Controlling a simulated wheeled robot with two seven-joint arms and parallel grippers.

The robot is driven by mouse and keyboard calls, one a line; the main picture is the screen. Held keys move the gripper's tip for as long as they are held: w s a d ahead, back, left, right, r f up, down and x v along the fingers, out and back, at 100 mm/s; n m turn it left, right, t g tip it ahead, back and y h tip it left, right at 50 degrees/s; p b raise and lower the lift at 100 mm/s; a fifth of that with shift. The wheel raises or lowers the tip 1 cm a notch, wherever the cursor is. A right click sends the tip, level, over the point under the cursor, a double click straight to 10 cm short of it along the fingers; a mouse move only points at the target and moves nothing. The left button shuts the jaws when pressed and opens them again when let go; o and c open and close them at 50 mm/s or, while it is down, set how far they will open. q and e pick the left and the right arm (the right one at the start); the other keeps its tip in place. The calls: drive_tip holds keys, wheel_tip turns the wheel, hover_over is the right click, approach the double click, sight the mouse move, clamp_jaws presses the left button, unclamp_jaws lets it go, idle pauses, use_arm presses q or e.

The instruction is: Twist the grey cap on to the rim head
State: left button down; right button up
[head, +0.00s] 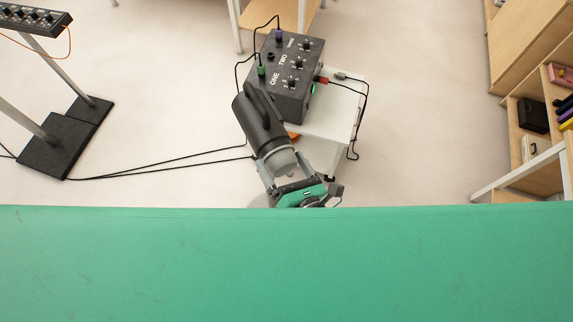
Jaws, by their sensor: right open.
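The rim head (260,118) is a dark, rounded lamp body with a handle-like bracket. It is tilted, with its lower end toward me, beside the black control box. The lighter grey cap (279,161) is at that lower end, in line with the head and appearing to touch it. I cannot tell how tightly it is seated. My right gripper (283,168), with grey fingers and a green body, is open at the cap, one finger on each side. I cannot tell whether the fingers touch it. My left gripper is not in view.
The black control box (287,75), with knobs and cables, stands on a small white table (335,115). Cables run across the floor to a black stand base (65,138) at left. Wooden shelves (535,85) stand at right. The floor between table and shelves is clear.

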drive_tip(key=shift+s+d+f+b, duration=0.15)
drive_tip(key=shift+s+d+b, duration=0.2)
drive_tip(key=shift+s, duration=0.2)
drive_tip(key=b+v, duration=0.9)
drive_tip(key=v, duration=0.3)
drive_tip(key=shift+s, duration=0.25)
